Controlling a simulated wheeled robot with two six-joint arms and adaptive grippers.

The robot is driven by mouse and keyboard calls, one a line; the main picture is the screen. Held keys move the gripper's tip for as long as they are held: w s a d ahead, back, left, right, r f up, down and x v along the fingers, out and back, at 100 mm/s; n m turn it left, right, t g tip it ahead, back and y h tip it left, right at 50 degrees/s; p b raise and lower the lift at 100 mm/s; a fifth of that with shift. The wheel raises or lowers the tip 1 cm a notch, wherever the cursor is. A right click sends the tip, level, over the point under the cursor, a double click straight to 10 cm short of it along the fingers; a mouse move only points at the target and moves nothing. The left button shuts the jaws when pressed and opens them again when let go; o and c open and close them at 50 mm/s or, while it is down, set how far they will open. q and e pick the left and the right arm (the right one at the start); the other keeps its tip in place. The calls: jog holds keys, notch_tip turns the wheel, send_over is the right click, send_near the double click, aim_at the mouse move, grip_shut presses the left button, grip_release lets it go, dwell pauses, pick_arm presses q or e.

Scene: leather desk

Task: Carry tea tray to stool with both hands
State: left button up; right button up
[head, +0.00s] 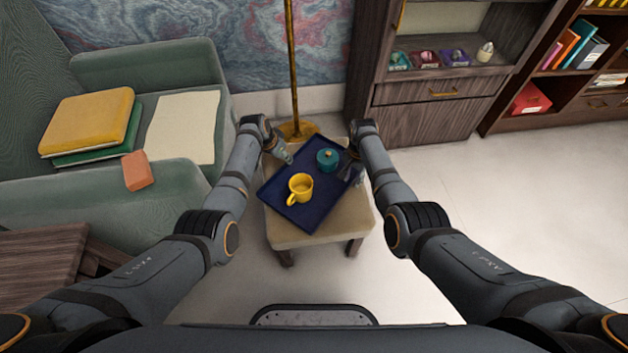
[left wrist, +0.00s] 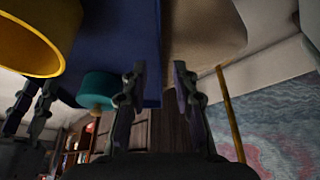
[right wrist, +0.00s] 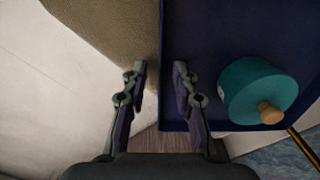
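The dark blue tray (head: 318,213) lies turned on the beige cushioned stool (head: 345,222), its left corner near the stool's edge. A yellow mug (head: 300,187) and a teal lidded pot (head: 327,160) stand on it. My left gripper (head: 283,152) is at the tray's far left side; my right gripper (head: 355,172) is at its right side. In the left wrist view, my left fingers (left wrist: 158,78) are apart, with the tray's edge between them. In the right wrist view, my right fingers (right wrist: 160,76) are apart on either side of the tray's rim. Contact cannot be seen.
A wooden side table (head: 40,262) is at lower left. A brass lamp pole (head: 293,75) stands behind the stool. A wooden cabinet (head: 430,120) is behind right. The floor on the right is clear.

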pick_arm(q)
jog(key=v, duration=0.8)
pick_arm(e)
notch_tip(320, 180, up, 12)
pick_arm(q)
jog(key=shift+r, duration=0.15)
dwell(0.4)
